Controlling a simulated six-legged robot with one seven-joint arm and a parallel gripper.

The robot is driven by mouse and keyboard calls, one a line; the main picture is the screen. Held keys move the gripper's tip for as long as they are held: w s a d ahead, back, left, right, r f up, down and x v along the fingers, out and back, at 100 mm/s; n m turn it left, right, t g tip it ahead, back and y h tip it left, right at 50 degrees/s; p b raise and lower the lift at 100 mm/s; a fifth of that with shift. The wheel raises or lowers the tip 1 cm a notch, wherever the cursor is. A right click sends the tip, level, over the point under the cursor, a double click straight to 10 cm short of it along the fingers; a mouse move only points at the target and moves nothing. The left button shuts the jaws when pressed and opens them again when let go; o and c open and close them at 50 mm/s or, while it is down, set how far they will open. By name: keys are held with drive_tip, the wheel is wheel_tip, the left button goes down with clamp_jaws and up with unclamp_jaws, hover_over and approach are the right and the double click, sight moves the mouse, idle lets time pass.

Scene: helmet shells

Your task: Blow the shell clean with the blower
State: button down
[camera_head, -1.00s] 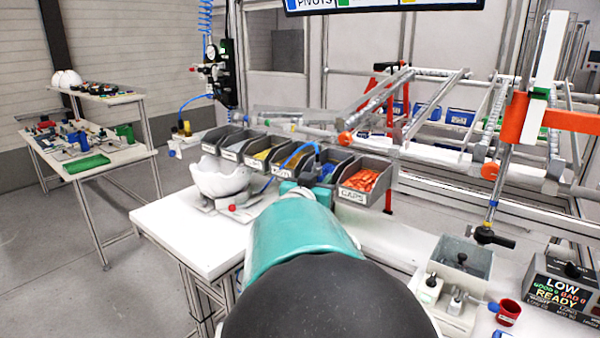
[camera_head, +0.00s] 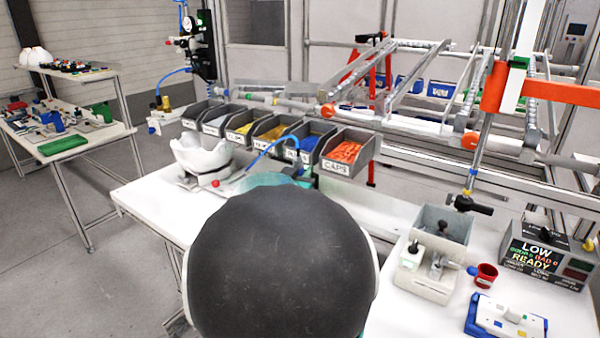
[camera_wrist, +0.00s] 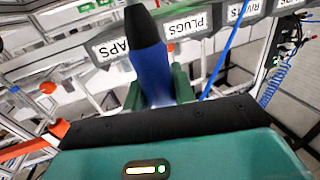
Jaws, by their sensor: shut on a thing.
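The white helmet shell (camera_head: 202,154) sits open side up on a holder (camera_head: 200,180) at the left of the white bench, in the head view. In the wrist view my gripper (camera_wrist: 157,88) is shut on the blower (camera_wrist: 152,70), which has a blue body and a black nozzle pointing away from the palm. The green fingers stand on both sides of it. In the head view my dark arm link hides most of the gripper and the blower; a blue hose (camera_head: 268,151) shows just beyond it, right of the shell. The shell is not visible in the wrist view.
A row of grey labelled bins (camera_head: 347,152) stands behind the shell. A grey box (camera_head: 444,222), a red cup (camera_head: 485,276) and a display unit (camera_head: 545,255) stand at right. A side table (camera_head: 70,145) stands at far left.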

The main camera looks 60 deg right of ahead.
sight(313, 152)
idle(0.4)
drive_tip(key=shift+w+d, duration=0.15)
drive_tip(key=shift+w, duration=0.6)
drive_tip(key=shift+w+d, duration=0.15)
drive_tip(key=shift+w, duration=0.55)
drive_tip(key=shift+d, duration=0.2)
drive_tip(key=shift+s+d, duration=0.2)
drive_tip(key=shift+d, duration=0.85)
drive_tip(key=shift+s+d, duration=0.2)
drive_tip(key=shift+d, duration=0.9)
drive_tip(key=shift+s+d, duration=0.15)
drive_tip(key=shift+d, duration=0.85)
drive_tip(key=shift+s+d, duration=0.15)
drive_tip(key=shift+d, duration=0.8)
drive_tip(key=shift+s+d+r, duration=0.1)
drive_tip(key=shift+s, duration=0.15)
